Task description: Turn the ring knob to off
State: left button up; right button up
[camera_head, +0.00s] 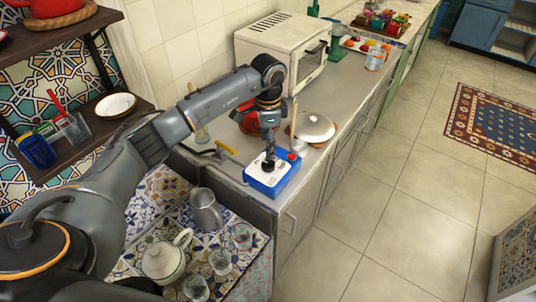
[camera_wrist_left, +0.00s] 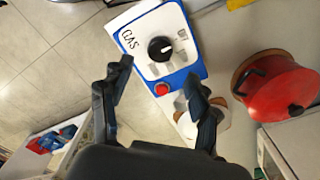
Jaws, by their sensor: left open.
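A blue box with a white top (camera_head: 281,174) stands on the counter near its front edge. In the left wrist view the same box (camera_wrist_left: 183,26) carries the word GAS, a round black knob (camera_wrist_left: 160,48) with a white pointer mark, and a red button (camera_wrist_left: 161,89). My left gripper (camera_head: 268,155) reaches down over the box in the head view. In the left wrist view its two fingers (camera_wrist_left: 156,72) are spread apart with nothing between them, and the knob shows beyond the fingertips. Whether a finger touches the box cannot be told. My right gripper is not in view.
A red pot (camera_wrist_left: 285,88) stands close to the box. A tiled table in front holds a metal pitcher (camera_head: 206,209), a white teapot (camera_head: 165,262) and several glasses.

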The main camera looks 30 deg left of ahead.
pick_arm(q)
jog(key=shift+r, duration=2.2)
